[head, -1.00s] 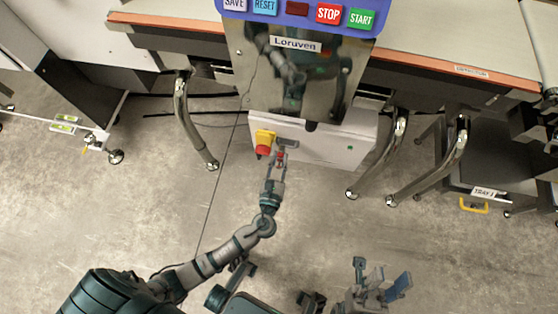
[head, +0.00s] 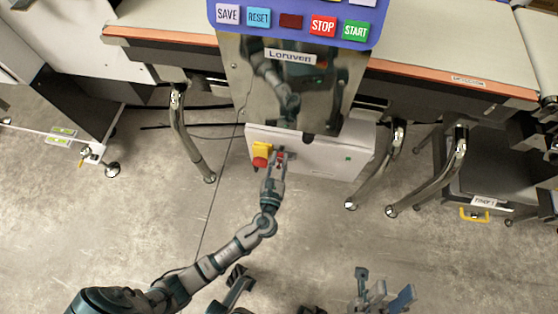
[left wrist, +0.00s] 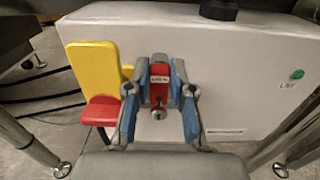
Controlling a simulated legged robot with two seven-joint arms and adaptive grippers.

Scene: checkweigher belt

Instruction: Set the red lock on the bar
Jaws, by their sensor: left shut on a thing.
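The red lock (left wrist: 159,84) has a pale label and a round keyed end facing the left wrist camera. My left gripper (head: 279,161) is shut on it, and its two blue-and-grey fingers flank the lock in the left wrist view (left wrist: 159,98). The lock is in front of the white cabinet face, just right of a yellow plate (left wrist: 92,68) with a red handle (left wrist: 102,109). I cannot make out the bar; the fingers and lock cover the area behind, and contact is unclear. My right gripper (head: 383,287) is at the bottom of the head view, with its fingers apart and empty.
The white cabinet (head: 325,155) hangs below the conveyor, with a green button (left wrist: 297,74) at its right. Curved metal legs (head: 190,140) stand on both sides. The button panel (head: 290,20) is above. The floor in front is mostly clear.

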